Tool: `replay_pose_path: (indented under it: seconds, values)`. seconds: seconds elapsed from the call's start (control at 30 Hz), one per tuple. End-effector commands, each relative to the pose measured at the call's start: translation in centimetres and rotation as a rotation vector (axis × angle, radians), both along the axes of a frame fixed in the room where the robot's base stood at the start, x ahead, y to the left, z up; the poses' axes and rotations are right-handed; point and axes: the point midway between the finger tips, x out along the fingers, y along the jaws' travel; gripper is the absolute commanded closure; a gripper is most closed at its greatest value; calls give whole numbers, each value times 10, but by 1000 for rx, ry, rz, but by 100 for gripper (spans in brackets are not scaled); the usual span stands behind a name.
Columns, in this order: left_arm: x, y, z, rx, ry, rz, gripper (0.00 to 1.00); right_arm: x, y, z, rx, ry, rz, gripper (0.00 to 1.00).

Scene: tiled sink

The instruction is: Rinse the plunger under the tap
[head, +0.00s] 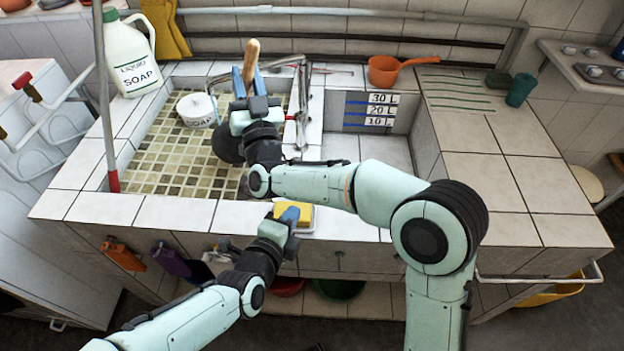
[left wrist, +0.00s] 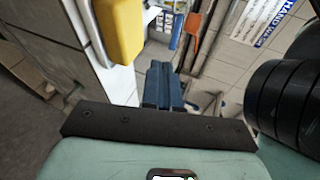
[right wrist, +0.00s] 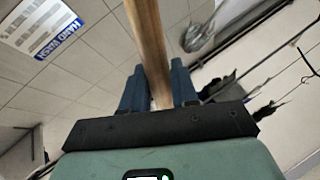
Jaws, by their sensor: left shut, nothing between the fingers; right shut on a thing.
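The plunger's wooden handle (head: 252,56) stands upright in my right gripper (head: 246,82), which is shut on it over the left, tiled basin. The handle also runs between the fingers in the right wrist view (right wrist: 150,45). A dark rounded shape (head: 228,143) below, partly hidden by the gripper, looks like the plunger's cup; I cannot tell whether it touches the basin floor. The metal tap (head: 302,105) stands just right of the plunger, between the two basins. My left gripper (head: 291,217) is shut and empty in front of the counter edge; its fingers show in the left wrist view (left wrist: 163,72).
A yellow sponge (head: 292,211) lies on the front ledge beside my left gripper. A white soap pot (head: 197,109) sits in the left basin. A soap jug (head: 131,54) stands behind left, an orange dipper (head: 392,70) behind right. The right-hand counter (head: 480,170) is mostly clear.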

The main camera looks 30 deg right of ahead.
Motion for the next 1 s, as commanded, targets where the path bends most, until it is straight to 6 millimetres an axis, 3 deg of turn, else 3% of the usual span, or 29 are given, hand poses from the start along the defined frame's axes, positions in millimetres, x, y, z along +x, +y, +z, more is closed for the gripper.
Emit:
replay_pose_path:
  seconds: [0.47, 0.6, 1.0]
  values:
    - [55, -70, -36, -2, 4, 1, 100, 0, 0, 2, 0, -4, 0, 100]
    - [68, -86, -30, -5, 1, 1, 100, 0, 0, 2, 0, -4, 0, 100]
    - [78, -99, -26, -4, 3, 1, 100, 0, 0, 2, 0, -4, 0, 100]
